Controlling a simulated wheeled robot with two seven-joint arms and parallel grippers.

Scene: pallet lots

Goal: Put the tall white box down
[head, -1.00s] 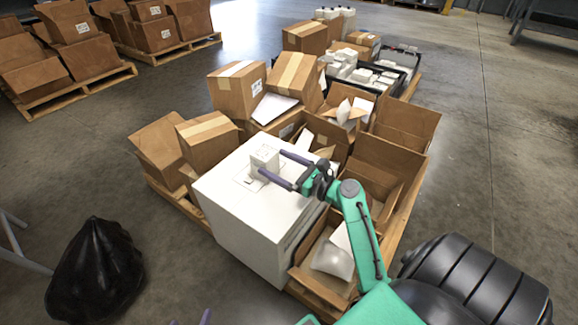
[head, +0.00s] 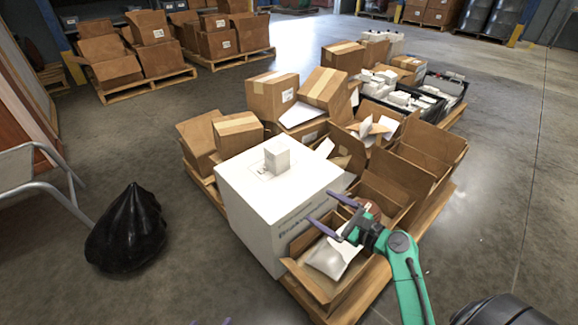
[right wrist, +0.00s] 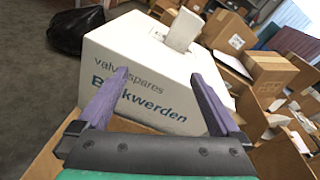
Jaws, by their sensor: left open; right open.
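The tall white box (head: 278,156) stands upright on top of a large white carton (head: 245,215) in the head view. My right gripper (head: 320,207) is open and empty, apart from the tall box, by the right side of the large carton. In the right wrist view, its purple fingers (right wrist: 160,74) are spread in front of the carton's lettered side. Only the purple tips of my left gripper (head: 211,322) show at the bottom edge of the head view; they are apart.
The large carton sits on a pallet (head: 350,308) among open brown boxes (head: 388,185) and closed ones (head: 273,97). Black crates (head: 405,100) of white items are behind. A black bag (head: 126,232) stands on the floor at left. Floor is clear at right.

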